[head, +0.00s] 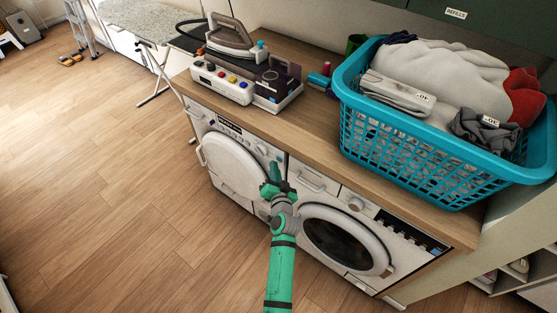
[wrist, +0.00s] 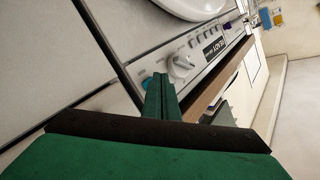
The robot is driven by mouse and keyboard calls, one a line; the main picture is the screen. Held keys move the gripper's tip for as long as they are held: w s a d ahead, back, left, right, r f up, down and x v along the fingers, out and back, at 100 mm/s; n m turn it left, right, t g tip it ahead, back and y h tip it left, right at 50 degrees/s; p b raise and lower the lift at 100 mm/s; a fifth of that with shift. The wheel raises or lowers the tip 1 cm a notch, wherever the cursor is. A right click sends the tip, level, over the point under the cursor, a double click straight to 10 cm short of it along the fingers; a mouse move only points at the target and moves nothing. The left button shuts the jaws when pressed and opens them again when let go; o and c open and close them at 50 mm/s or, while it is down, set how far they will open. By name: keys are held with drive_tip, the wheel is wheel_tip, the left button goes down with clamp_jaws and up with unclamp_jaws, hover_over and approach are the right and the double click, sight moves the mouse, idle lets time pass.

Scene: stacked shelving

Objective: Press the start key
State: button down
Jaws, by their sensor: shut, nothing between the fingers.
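My gripper (head: 274,170) is shut and empty, held in front of the right end of the left white machine's control panel (head: 232,131). In the wrist view its closed green fingers (wrist: 160,80) point at that panel. A teal key (wrist: 147,83), likely the start key, lies just left of the fingertips, partly hidden by them. I cannot tell whether the fingertips touch it. A white knob (wrist: 183,64), a lit display (wrist: 214,48) and small buttons sit farther along the panel.
The right machine (head: 345,240) has a dark round door. The wooden counter (head: 312,120) overhangs both machines. It bears a blue laundry basket (head: 435,160), an iron (head: 230,40) and a device with coloured buttons (head: 222,82).

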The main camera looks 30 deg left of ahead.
drive_tip(key=shift+w, duration=0.3)
